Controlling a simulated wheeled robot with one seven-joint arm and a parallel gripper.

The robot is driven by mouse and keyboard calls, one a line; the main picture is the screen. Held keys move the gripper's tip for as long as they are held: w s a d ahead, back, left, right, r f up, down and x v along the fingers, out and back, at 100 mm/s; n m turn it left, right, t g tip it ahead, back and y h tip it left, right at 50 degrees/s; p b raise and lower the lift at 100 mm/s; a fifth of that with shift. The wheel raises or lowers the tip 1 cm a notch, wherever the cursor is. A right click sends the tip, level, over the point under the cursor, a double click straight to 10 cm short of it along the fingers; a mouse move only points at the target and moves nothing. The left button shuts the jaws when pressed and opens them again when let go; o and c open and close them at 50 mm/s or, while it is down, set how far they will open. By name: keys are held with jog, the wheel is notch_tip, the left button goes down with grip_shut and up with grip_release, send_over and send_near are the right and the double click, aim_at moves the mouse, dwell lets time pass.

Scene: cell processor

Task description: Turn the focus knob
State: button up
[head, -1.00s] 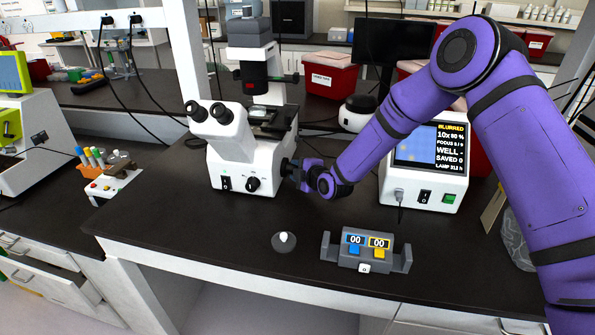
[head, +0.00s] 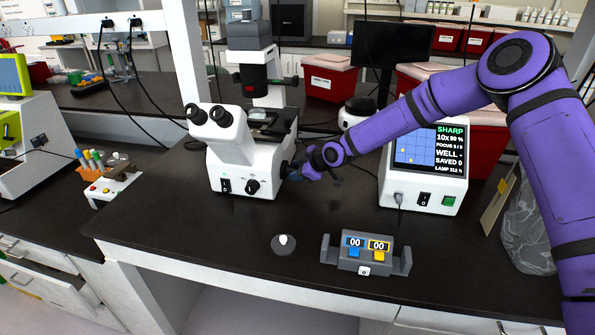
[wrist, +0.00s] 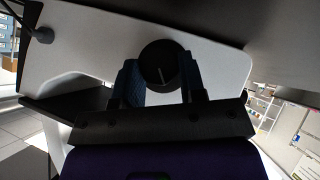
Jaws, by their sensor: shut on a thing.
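The white microscope (head: 237,160) stands on the dark bench in the head view. Its focus knob is on the right side of the base. In the wrist view the knob (wrist: 161,64) is a black disc with a pale line mark, on the white side of the microscope. My gripper (wrist: 161,88) is shut on the knob, with one blue finger on each side. In the head view my gripper (head: 291,171) is at the microscope's right side and hides the knob. The monitor (head: 428,150) reads SHARP, 10x, and shows a grid with dots.
A grey two-counter unit (head: 365,254) with blue and yellow buttons sits at the front of the bench. A small round grey base with a white knob (head: 283,243) is left of it. Bare bench lies between these and the microscope.

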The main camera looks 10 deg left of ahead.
dwell(0.4)
jog(key=o, duration=0.9)
jog(key=v, duration=1)
jog(key=shift+d+r, duration=0.25)
jog(key=shift+r, duration=0.05)
